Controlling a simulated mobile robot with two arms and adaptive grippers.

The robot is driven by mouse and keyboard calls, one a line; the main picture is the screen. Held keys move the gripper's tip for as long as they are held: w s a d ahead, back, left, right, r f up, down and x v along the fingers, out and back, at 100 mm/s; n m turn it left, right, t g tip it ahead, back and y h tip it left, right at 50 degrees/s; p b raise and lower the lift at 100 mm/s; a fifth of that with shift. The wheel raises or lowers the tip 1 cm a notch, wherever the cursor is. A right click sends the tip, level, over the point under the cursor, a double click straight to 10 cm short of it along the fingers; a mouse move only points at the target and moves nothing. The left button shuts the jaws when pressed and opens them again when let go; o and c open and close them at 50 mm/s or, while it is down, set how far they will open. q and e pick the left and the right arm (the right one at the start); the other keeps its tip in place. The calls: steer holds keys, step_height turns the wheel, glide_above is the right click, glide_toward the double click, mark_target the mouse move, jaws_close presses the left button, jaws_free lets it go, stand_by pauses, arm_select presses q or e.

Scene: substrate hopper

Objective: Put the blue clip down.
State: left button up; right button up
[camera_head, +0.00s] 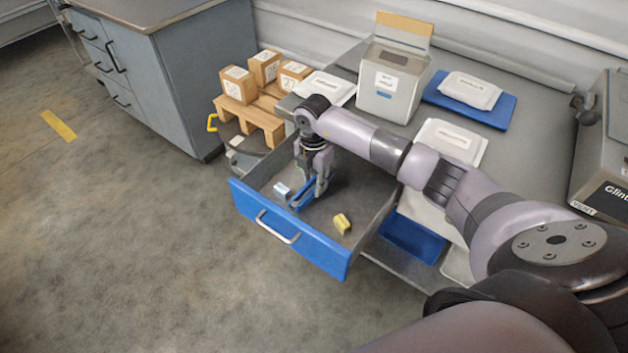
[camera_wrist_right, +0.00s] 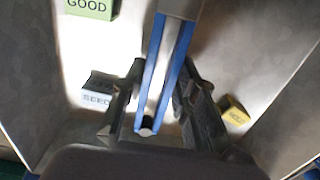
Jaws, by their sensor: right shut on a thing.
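The blue clip (camera_head: 301,197) is a long, narrow bar with blue edges and a pale middle. It also shows in the right wrist view (camera_wrist_right: 162,78), running between the fingers. My right gripper (camera_head: 311,192) is shut on it, reaching down into the open drawer (camera_head: 325,256) with the blue front. I cannot tell whether the clip touches the drawer floor. The fingers hide part of the clip. My left gripper is not in view.
In the drawer, a small pale block marked SEED (camera_wrist_right: 97,90) lies on one side of the clip and a yellow block (camera_head: 342,223) on the other. A green block marked GOOD (camera_wrist_right: 90,8) shows in the wrist view. The drawer walls stand around my gripper.

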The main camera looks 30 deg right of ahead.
steer(key=shift+f, duration=0.1)
steer(key=shift+f+b, duration=0.35)
steer(key=shift+f, duration=0.1)
steer(key=o, duration=1.1)
steer(key=shift+s, duration=0.1)
steer(key=shift+r, duration=0.1)
step_height(320, 180, up, 13)
steer(key=shift+p, duration=0.4)
